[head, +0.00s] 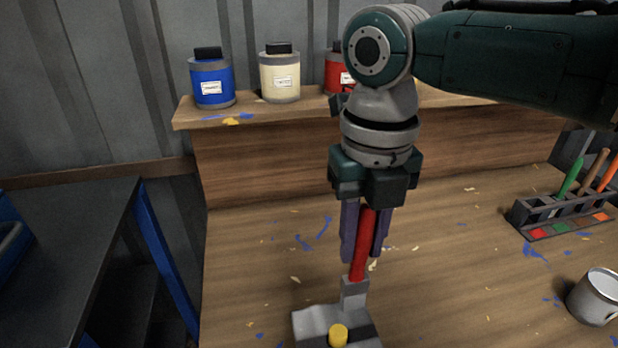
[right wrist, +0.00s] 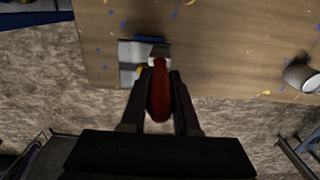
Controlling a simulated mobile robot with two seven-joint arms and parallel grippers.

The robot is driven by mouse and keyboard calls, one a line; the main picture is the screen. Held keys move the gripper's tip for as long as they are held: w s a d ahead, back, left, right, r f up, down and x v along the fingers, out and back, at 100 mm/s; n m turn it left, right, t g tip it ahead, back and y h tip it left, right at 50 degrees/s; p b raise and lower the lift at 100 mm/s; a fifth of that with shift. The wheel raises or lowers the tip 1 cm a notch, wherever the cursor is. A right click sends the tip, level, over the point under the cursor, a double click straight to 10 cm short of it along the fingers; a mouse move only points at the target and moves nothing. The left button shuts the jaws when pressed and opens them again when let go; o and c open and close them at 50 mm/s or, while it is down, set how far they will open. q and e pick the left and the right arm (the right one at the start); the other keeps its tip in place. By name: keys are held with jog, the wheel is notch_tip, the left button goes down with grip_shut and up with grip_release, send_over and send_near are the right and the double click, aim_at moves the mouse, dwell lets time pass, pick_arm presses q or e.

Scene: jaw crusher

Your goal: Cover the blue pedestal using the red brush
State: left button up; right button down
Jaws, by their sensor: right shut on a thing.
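The red brush (head: 362,245) is upright and slightly tilted, its grey ferrule (head: 354,291) pointing down. My right gripper (head: 364,255) is shut on its red handle, which also shows in the right wrist view (right wrist: 160,95). Below and around the ferrule lies a grey block (head: 310,322) with a yellow knob (head: 338,334) near the table's front edge. I cannot tell whether the brush touches it. In the right wrist view a narrow blue strip (right wrist: 150,39) shows along the block's far edge; I cannot tell whether it is the blue pedestal. The bristles are not clearly seen. My left gripper is out of view.
Blue (head: 212,83), cream (head: 280,75) and red (head: 337,72) paint bottles stand on the raised back shelf (head: 260,147). A brush holder (head: 540,210) and a metal can (head: 594,297) are at right. A dark table (head: 80,235) stands left. The paint-flecked tabletop between is mostly clear.

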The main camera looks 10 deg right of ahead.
jog(key=shift+d, duration=0.75)
notch_tip(320, 180, up, 5)
jog(key=p, duration=0.4)
jog(key=shift+p, duration=0.4)
